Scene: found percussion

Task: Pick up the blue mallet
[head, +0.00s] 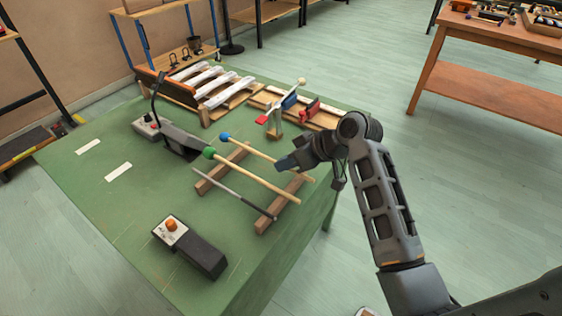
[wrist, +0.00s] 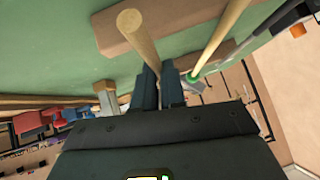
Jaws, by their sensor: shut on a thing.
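The blue mallet (head: 249,149) has a round blue head and a pale wooden handle. It extends across two wooden bars on the green table (head: 130,220); I cannot tell whether it still touches them. My gripper (head: 284,163) is shut on its handle, toward the end away from the blue head. In the wrist view the handle (wrist: 138,38) runs between the two fingers (wrist: 158,85), and the blue head is hidden.
A green mallet (head: 250,176) and a grey rod (head: 232,192) lie beside it on the bars (head: 278,207). A black box with an orange button (head: 190,246) stands in front.

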